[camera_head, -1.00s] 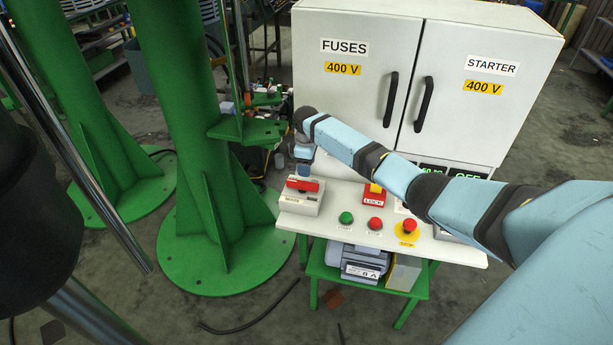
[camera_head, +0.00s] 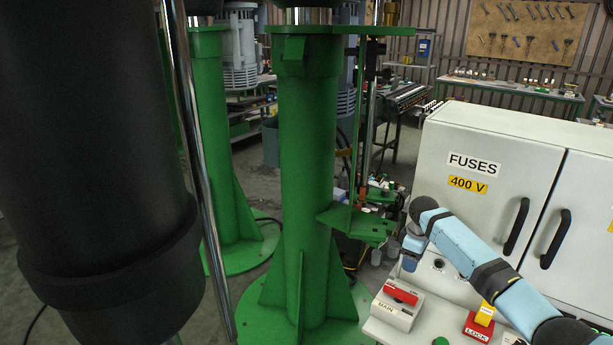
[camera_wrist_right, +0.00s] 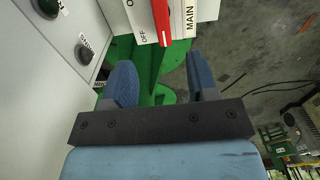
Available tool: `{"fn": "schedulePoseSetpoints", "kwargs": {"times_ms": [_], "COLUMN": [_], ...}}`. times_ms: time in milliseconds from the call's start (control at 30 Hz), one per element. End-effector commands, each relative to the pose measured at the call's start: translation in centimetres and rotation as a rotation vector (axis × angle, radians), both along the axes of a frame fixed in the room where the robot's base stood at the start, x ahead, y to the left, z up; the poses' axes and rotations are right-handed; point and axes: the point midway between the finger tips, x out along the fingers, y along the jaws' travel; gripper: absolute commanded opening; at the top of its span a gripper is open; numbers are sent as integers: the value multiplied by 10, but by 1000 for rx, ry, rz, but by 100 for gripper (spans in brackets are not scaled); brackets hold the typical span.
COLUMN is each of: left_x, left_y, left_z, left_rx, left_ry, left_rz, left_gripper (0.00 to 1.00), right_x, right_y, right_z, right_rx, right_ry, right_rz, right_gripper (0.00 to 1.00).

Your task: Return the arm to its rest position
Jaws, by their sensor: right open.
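My right arm (camera_head: 475,260) is light blue with black joints and comes in from the lower right. Its gripper (camera_head: 412,258) hangs just behind and above the grey MAIN switch box (camera_head: 390,314) with its red handle (camera_head: 401,293). In the right wrist view the two blue fingers of the gripper (camera_wrist_right: 162,78) stand apart with nothing between them. The red handle (camera_wrist_right: 162,22) and the MAIN label show beyond the fingertips, apart from them. My left gripper is not in view.
A white cabinet (camera_head: 500,140) marked FUSES stands behind my right arm. A yellow and red LOCK switch (camera_head: 481,322) sits on the white panel table. A green column (camera_head: 305,170) with a bracket (camera_head: 358,224) stands left of the gripper.

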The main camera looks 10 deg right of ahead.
Motion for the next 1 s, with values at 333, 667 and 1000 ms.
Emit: {"fn": "schedulePoseSetpoints", "kwargs": {"times_ms": [333, 667, 1000], "left_x": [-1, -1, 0], "left_y": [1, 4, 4], "left_z": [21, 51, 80], "left_rx": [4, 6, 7], "left_ry": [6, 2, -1], "left_rz": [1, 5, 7], "left_gripper": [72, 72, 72], "right_x": [-62, -191, -328], "right_y": [86, 195, 251], "right_z": [-91, -140, -89], "right_rx": [40, 215, 417], "right_ry": [-169, -459, -739], "right_rz": [-5, -116, -325], "right_gripper": [53, 53, 53]}}
